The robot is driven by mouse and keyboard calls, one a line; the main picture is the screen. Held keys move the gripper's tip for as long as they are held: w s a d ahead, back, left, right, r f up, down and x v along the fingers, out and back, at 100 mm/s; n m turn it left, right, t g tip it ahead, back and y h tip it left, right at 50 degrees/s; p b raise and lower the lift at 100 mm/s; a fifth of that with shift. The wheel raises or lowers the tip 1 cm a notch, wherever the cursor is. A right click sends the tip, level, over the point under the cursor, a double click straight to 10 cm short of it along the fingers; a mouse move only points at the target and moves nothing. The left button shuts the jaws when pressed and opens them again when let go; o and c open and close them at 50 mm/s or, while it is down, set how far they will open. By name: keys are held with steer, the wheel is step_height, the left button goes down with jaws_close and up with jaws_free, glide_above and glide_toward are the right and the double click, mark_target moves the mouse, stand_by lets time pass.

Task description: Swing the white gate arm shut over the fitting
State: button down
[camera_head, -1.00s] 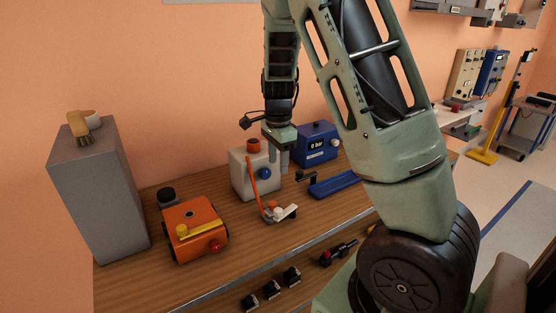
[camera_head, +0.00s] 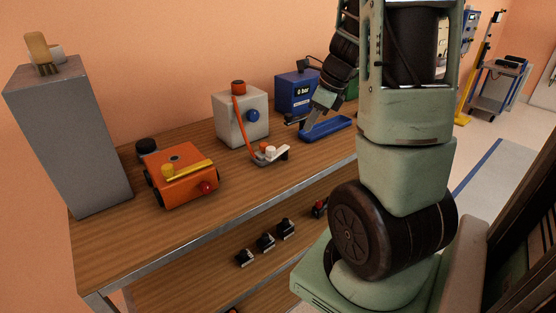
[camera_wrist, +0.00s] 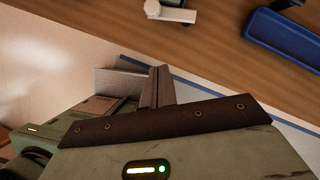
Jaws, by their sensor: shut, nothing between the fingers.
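The white gate arm (camera_head: 278,154) is a short white bar beside a round white-topped fitting (camera_head: 266,150) on a small grey base on the bench. It points out to the right of the fitting rather than plainly across it; the exact angle is too small to tell. It also shows at the top edge of the wrist view (camera_wrist: 170,14), partly cut off. My gripper (camera_head: 308,124) is shut and empty, to the right of the gate arm and above the bench, near the blue tray, apart from the gate arm. In the wrist view, the closed fingers (camera_wrist: 158,88) point toward the bench edge.
A white box (camera_head: 228,122) with a blue knob and a thin orange bar stands behind the fitting. A blue tray (camera_head: 326,130) and blue meter (camera_head: 296,92) are right. An orange machine (camera_head: 180,178) and grey pillar (camera_head: 68,135) are left. Bare wood lies in front.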

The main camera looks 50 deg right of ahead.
mark_target(275, 155)
steer(key=b+x, duration=0.2)
steer(key=x, duration=0.7)
steer(key=shift+f, duration=0.3)
steer(key=w, duration=0.1)
steer(key=w+a, duration=0.1)
steer(key=w, duration=0.1)
steer(key=shift+p, duration=0.4)
steer(key=shift+w+a+f, duration=0.1)
steer(key=shift+w, duration=0.4)
steer(key=shift+w+a+m+p, duration=0.3)
steer(key=shift+w+m+p, duration=0.15)
steer(key=shift+m, duration=0.25)
steer(key=shift+w+a+h, duration=0.1)
steer(key=shift+w+h, duration=0.2)
steer(key=shift+w, duration=0.1)
